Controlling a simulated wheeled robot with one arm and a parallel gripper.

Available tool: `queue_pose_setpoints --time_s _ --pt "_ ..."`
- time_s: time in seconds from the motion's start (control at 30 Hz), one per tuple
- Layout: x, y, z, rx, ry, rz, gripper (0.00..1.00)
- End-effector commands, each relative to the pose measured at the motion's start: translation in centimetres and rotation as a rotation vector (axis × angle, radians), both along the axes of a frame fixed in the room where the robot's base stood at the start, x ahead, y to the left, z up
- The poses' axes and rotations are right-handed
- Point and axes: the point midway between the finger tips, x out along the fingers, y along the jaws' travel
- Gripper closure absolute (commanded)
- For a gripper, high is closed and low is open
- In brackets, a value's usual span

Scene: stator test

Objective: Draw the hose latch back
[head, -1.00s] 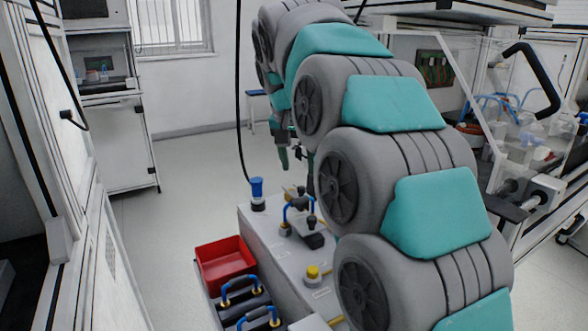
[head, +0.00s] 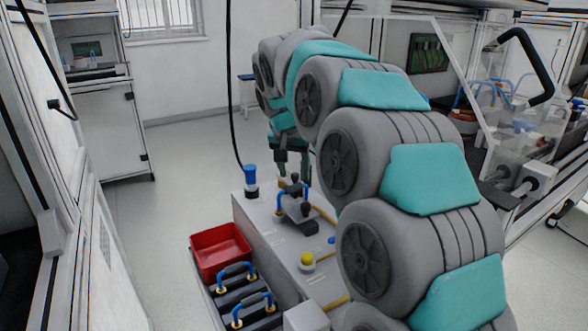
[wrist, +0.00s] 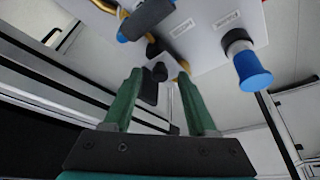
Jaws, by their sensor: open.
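A fitting with black knobs and a blue hose loop (head: 298,207) stands on top of the light grey bench unit (head: 268,235); I cannot tell for certain which part of it is the hose latch. My gripper (head: 287,172) is just beyond the fitting in the head view, partly behind its far knob. In the wrist view, my gripper (wrist: 158,78) has its two green fingers apart with nothing held. A black knob (wrist: 160,71) shows between the fingertips, and a second one (wrist: 153,48) sits just past it. Whether the fingers touch anything is not clear.
A blue-topped black post (head: 250,177) stands at the bench unit's far left corner and also shows in the wrist view (wrist: 246,62). A yellow button (head: 306,259) is nearer. A red bin (head: 219,250) and blue-handled black cases (head: 240,285) lie to the left. Floor further left is clear.

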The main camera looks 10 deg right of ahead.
Motion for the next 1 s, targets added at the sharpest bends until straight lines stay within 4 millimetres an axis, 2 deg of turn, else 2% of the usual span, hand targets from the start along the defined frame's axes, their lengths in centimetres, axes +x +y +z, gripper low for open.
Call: queue_pose_setpoints --time_s 0.07,0.57,1.0 --pt "0.0 0.0 -0.01 0.0 0.0 0.0 0.45" --pt "-0.02 0.01 0.01 0.0 0.001 0.0 1.0" --pt "-0.02 0.01 0.02 0.0 0.0 0.0 1.0"
